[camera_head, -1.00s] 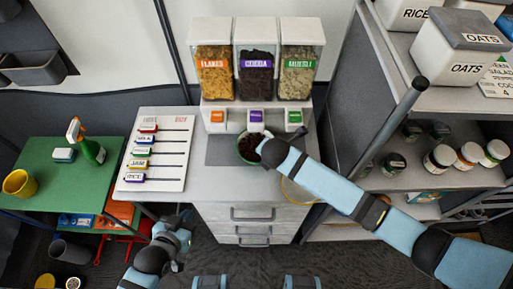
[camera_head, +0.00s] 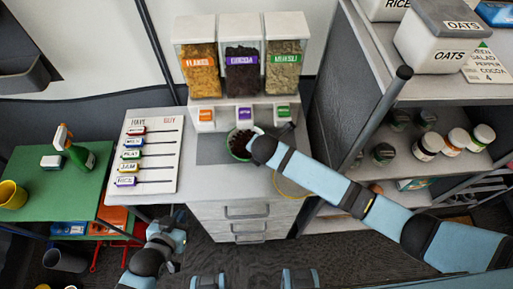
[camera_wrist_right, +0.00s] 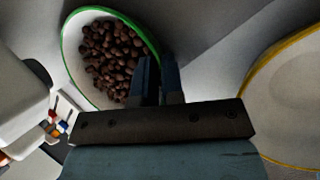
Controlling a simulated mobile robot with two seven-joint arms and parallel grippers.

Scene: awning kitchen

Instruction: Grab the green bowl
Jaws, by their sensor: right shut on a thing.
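The green bowl (camera_head: 238,152), filled with dark brown cereal balls, is on the grey counter below the cereal dispensers. In the right wrist view the bowl (camera_wrist_right: 66,44) is white inside with a green rim and looks tilted from this angle. My right gripper (camera_wrist_right: 160,75) is shut on the bowl's near rim, one finger over the inside. In the head view my right arm hides the gripper's fingers. My left gripper (camera_head: 172,232) is low in front of the counter, away from the bowl; its fingers are not clear.
Three dispensers (camera_head: 243,60) stand behind the bowl. A yellow-rimmed bowl (camera_head: 291,186) is close on the right, partly under my right arm; it also shows in the right wrist view (camera_wrist_right: 290,100). A label board (camera_head: 150,155) lies to the left. A shelf post (camera_head: 375,118) rises on the right.

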